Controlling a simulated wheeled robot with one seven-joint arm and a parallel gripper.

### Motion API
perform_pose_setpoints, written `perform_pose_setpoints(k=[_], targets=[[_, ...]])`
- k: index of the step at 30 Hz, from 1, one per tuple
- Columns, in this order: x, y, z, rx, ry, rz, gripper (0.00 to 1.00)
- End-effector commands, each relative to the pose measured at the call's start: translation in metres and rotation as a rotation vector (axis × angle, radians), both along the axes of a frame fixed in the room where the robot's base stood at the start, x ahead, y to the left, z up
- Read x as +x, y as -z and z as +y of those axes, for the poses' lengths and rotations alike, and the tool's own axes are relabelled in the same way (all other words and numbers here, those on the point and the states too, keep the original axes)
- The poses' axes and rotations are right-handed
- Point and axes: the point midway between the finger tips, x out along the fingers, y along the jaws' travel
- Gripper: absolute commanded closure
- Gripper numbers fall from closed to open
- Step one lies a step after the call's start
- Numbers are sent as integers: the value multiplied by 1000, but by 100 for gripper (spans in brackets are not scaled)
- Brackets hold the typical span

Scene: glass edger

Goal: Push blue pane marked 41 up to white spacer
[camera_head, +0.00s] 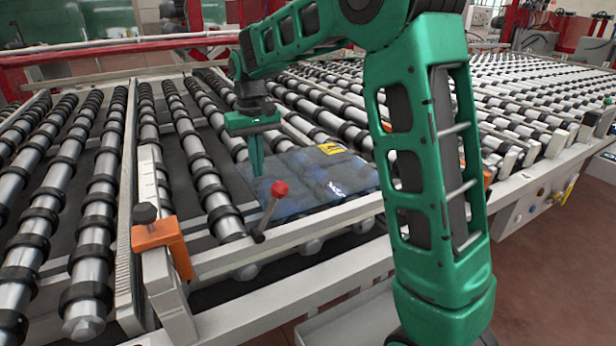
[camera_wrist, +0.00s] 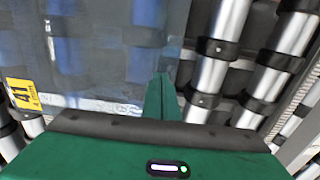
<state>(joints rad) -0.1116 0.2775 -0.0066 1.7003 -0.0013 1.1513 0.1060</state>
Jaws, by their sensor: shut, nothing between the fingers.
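The blue pane (camera_head: 312,188), see-through with a yellow label, lies flat on the rollers in the head view, between my gripper and my arm's near link. In the wrist view the pane (camera_wrist: 105,60) fills the upper left, and its yellow label (camera_wrist: 21,93) reads 41. My gripper (camera_head: 257,168) is shut and empty, pointing down at the pane's left side. In the wrist view its fingers (camera_wrist: 162,88) overlap the pane's edge; I cannot tell if they touch it.
A red-knobbed lever (camera_head: 279,189) rises in front of the pane's near left corner. An orange clamp (camera_head: 160,238) with a black knob sits on the front left. Black-ringed rollers (camera_head: 205,178) run left of the pane. A pale frame rail (camera_head: 265,247) lies along the front.

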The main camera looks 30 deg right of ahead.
Motion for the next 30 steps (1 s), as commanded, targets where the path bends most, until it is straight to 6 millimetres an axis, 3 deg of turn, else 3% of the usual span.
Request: perform_pose_setpoints(k=[30], targets=[[0, 21, -1, 0, 1, 0, 100]])
